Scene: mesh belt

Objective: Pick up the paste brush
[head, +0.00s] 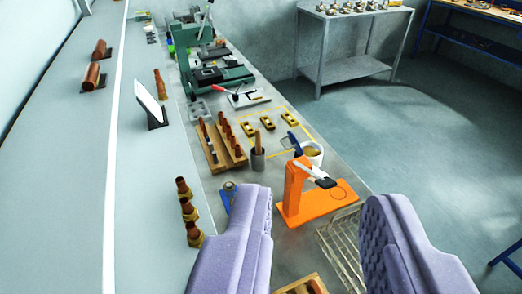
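A slim wooden handle (257,138), which looks like the paste brush, stands upright in a small grey cup (258,160) on the bench. Its lower end is hidden inside the cup, so I cannot see bristles. A white tub (317,160) of yellowish paste with a blue lid (291,144) tipped up beside it is to the right of the cup. My gripper (318,197) is open, with two lilac padded fingers wide apart in the foreground. Nothing shows held between them. The handle is well beyond the fingertips, left of the middle of the gap.
An orange stand (299,190) with a white arm lies just beyond the fingers. A wooden rack (215,160) of copper fittings stands close left of the cup. A wire mesh (345,250) shows between the fingers. Open floor (430,150) is on the right.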

